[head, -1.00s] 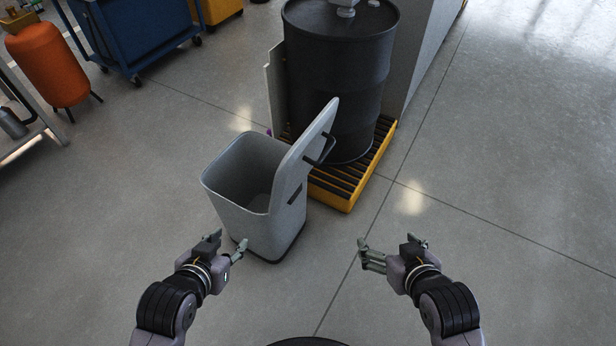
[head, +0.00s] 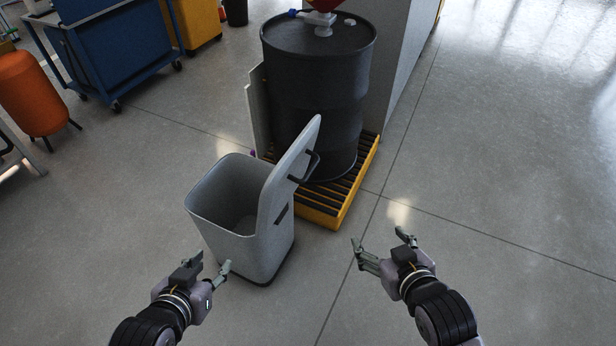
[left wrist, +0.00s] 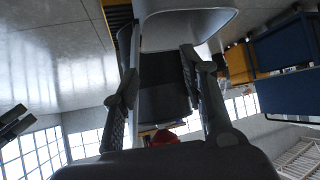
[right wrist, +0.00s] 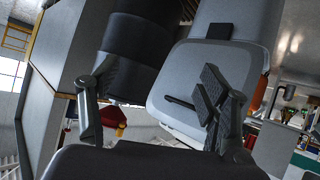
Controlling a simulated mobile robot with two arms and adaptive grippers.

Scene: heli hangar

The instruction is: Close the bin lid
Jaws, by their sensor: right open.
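The grey bin (head: 228,235) stands upright on the floor, its mouth open. Its lid (head: 284,185) is raised, standing up steeply at the bin's right side, with a black handle (head: 307,168) on its outer face. My left gripper (head: 212,264) is open and empty, in front of the bin at its lower left in the head view. My right gripper (head: 381,241) is open and empty, to the right of the bin and apart from the lid. The right wrist view shows the lid (right wrist: 187,78) beyond the open fingers. The left wrist view shows part of the bin (left wrist: 185,30).
A black drum (head: 318,100) stands on a yellow slatted pallet (head: 322,216) just behind the lid. A grey block (head: 392,60) is beyond it. A blue cart (head: 120,45) and an orange tank (head: 32,95) are at the left. The floor at right is clear.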

